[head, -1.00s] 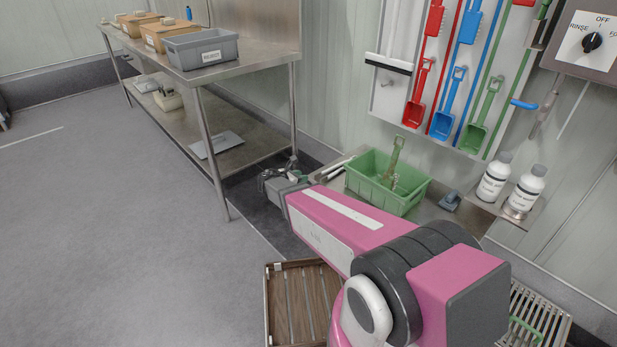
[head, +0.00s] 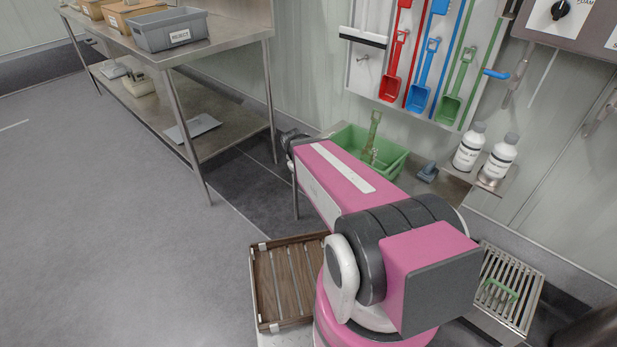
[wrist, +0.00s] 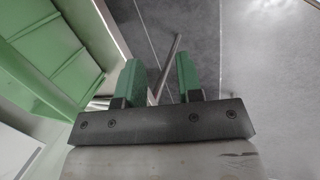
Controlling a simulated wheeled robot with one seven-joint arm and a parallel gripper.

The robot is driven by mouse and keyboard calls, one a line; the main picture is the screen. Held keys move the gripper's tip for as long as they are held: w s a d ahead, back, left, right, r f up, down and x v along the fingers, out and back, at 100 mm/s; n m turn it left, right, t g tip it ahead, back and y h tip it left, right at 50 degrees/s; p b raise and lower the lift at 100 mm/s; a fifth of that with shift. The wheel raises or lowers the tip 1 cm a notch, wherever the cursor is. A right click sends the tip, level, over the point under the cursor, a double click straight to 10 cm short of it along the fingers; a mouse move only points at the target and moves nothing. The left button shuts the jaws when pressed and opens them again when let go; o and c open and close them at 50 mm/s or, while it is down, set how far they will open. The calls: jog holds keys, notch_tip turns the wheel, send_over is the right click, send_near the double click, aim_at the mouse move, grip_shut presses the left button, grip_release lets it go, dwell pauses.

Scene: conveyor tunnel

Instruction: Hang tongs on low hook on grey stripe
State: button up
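My gripper (wrist: 158,62) shows in the wrist view with two green fingers apart. A thin metal bar (wrist: 166,65) appears in the gap, apparently beyond the fingers; I cannot tell whether it is a bench leg or part of the tongs. In the head view my arm hides the fingers, and I cannot clearly make out the tongs. A small metal hook (head: 363,58) sits low on the grey stripe (head: 361,78) at the left of the wall board, below a black-edged squeegee (head: 362,38).
A green bin (head: 402,164) with a green-handled tool stands on the bench behind my arm; it also shows in the wrist view (wrist: 60,50). Two white bottles (head: 468,147) stand right of it. A steel table (head: 228,42) is at left. A wooden crate (head: 262,290) lies near my base.

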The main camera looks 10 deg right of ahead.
jog(key=s+m+y, duration=0.1)
jog(key=s+r+m+y, duration=0.1)
jog(key=m, duration=0.1)
jog(key=s+r+m+y, duration=0.1)
jog(key=m, duration=0.1)
jog(key=shift+s+a+r, duration=0.1)
jog(key=shift+s+a, duration=0.1)
dwell(1.0)
